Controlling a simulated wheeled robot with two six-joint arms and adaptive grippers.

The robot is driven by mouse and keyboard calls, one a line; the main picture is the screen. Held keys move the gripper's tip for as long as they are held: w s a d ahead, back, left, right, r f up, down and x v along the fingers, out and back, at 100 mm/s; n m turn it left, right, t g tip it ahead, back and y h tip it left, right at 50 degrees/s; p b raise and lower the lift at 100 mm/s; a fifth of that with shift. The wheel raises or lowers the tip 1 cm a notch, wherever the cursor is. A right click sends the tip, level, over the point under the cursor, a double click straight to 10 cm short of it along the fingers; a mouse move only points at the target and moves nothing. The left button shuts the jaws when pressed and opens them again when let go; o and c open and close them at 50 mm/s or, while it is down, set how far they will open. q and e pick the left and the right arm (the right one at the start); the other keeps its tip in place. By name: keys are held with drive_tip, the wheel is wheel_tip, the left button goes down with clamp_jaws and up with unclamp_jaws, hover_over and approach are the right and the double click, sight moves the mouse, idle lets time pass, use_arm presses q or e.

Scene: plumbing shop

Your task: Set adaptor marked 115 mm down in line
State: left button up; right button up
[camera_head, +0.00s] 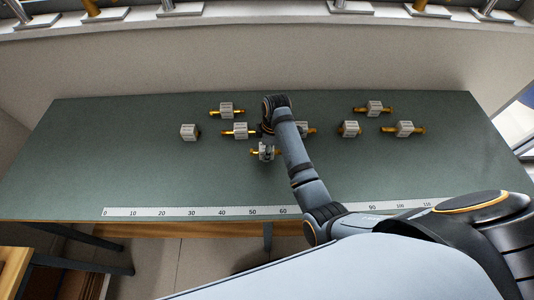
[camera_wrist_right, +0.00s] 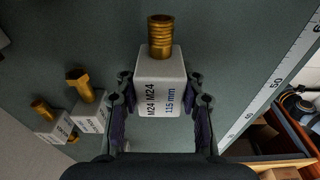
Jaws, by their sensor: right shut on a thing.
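The adaptor marked "115 mm" and "M24 M24" (camera_wrist_right: 160,84) is a pale block with a brass threaded end. It sits between the two fingers of my right gripper (camera_wrist_right: 160,103), which is shut on it. In the head view the adaptor (camera_head: 266,152) shows just in front of my right wrist, nearer the ruler than the others. My right gripper is mostly hidden there by my own arm. Whether the adaptor touches the table is unclear. Several similar adaptors stand in a rough left-to-right row, including one at the left end (camera_head: 189,132) and one at the right end (camera_head: 405,129). My left gripper is out of view.
Two adaptors stand behind the row, one left (camera_head: 226,110) and one right (camera_head: 375,108). A white ruler strip (camera_head: 190,212) runs along the front edge of the green table (camera_head: 90,150). My right arm covers part of the row and ruler. The table's left side is clear.

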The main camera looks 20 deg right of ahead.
wheel_tip(320, 180, down, 2)
drive_tip(key=shift+d+f, duration=0.1)
drive_tip(key=shift+f, duration=0.1)
drive_tip(key=shift+s+f, duration=0.1)
drive_tip(key=o, duration=1.3)
drive_tip(key=shift+c, duration=0.2)
